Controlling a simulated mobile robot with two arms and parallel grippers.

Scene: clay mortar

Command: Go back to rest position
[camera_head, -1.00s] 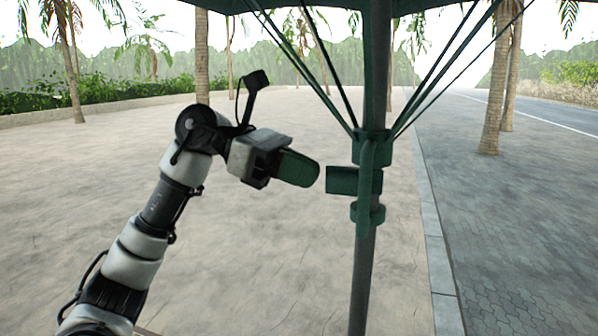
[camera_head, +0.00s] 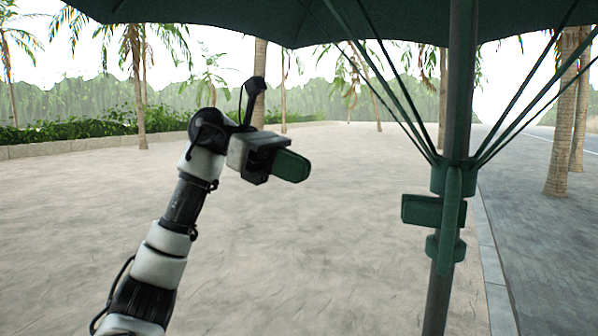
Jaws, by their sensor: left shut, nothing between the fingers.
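My left gripper (camera_head: 292,166) is in the middle left of the head view, on an arm that comes up from the lower left. Its green fingers are shut with nothing between them, pointing right. It is in the air, well apart from the green umbrella (camera_head: 330,22) and its pole (camera_head: 437,300). The green runner and handle (camera_head: 432,211) on the pole are to the right of the gripper. The umbrella is open overhead, with its ribs spread. My right gripper is not in view.
Pale paved ground (camera_head: 330,240) lies open around the arm. A kerb (camera_head: 488,255) runs along the right, with grey paving (camera_head: 535,240) beyond it. Palm trunks (camera_head: 562,130) stand at the right and the back. A low wall with bushes (camera_head: 70,130) lines the back left.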

